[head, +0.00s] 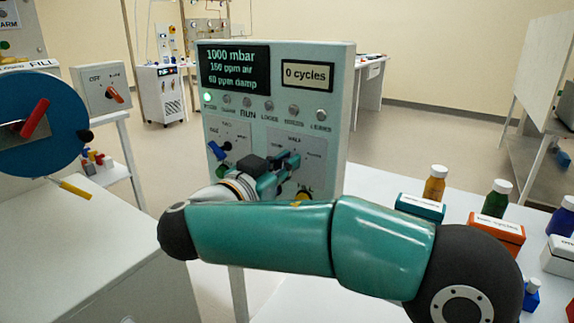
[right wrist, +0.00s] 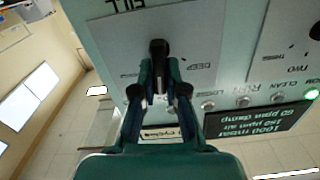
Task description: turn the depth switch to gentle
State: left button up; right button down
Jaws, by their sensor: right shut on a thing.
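The pale green control panel (head: 336,120) stands upright, with a row of small buttons and two switch plates below. My right gripper (head: 290,162) is at the right-hand switch plate and covers most of the switch there. In the right wrist view my right gripper (right wrist: 160,88) is shut on the black handle of the depth switch (right wrist: 158,48). The handle's exact setting is hard to tell, and the gentle mark is not readable. My left gripper is not in view.
A blue-handled switch (head: 217,150) is on the left plate. A yellow knob (head: 303,196) is low on the panel, just above my arm. Bottles and small boxes (head: 497,232) stand on the white table at right. A blue round door (head: 38,125) with a red handle is at left.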

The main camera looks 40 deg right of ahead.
jog(key=shift+w+a+n+b, duration=0.1)
jog(key=shift+w+n+b, duration=0.2)
jog(key=shift+n, duration=0.6)
jog(key=shift+w+a+n, duration=0.1)
jog(key=shift+n, duration=1.4)
jog(key=c, duration=1.2)
grip_release()
jog(key=v, duration=1.2)
